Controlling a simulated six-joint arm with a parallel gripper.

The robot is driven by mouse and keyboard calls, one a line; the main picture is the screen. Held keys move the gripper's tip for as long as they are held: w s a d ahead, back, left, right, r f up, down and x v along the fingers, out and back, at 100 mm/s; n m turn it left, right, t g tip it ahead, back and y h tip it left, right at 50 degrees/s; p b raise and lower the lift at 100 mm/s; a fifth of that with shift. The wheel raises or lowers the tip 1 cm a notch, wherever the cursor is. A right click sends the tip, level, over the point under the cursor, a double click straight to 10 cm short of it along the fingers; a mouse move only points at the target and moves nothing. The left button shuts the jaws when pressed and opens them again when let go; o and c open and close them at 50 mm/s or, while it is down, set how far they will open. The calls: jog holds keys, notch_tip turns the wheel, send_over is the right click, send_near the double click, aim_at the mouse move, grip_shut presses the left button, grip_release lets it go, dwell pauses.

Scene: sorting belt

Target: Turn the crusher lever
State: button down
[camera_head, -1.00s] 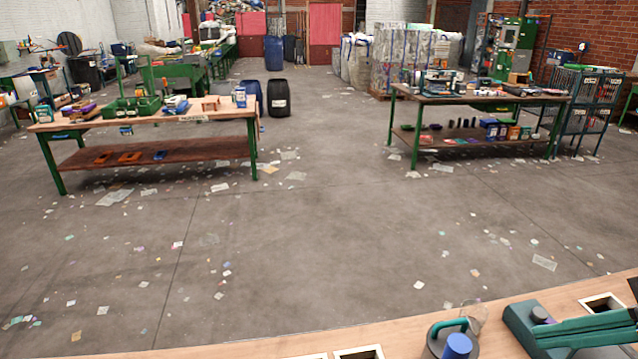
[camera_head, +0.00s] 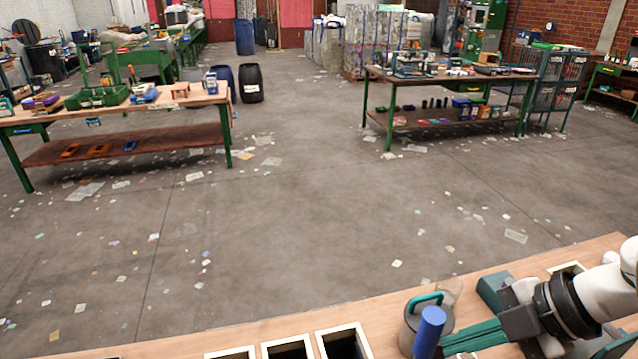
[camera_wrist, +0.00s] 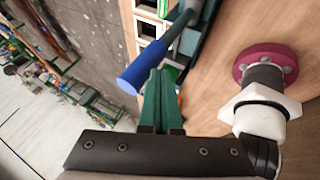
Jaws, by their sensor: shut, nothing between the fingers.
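The crusher lever has a blue cylindrical grip (camera_head: 430,330) that stands up near the bench's front edge in the head view. In the wrist view the same blue grip (camera_wrist: 144,70) sits on the end of a grey rod, close beside my fingers. My gripper (camera_head: 448,345) reaches in from the right, its teal fingers together and empty near the grip. In the wrist view my gripper (camera_wrist: 161,78) shows shut fingers just right of the grip. I cannot tell whether they touch it. The lever's base is partly hidden.
White-rimmed square openings (camera_head: 344,340) lie to the left in the wooden bench (camera_head: 400,290). A teal machine part (camera_head: 492,290) is partly behind my arm. Two worktables stand farther off.

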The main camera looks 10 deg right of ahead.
jog(key=shift+w, duration=0.15)
jog(key=w+f+m+g, duration=0.15)
jog(key=w+g, duration=0.45)
jog(key=w, duration=0.6)
jog(key=w+f, duration=1.2)
jog(key=shift+f, duration=0.4)
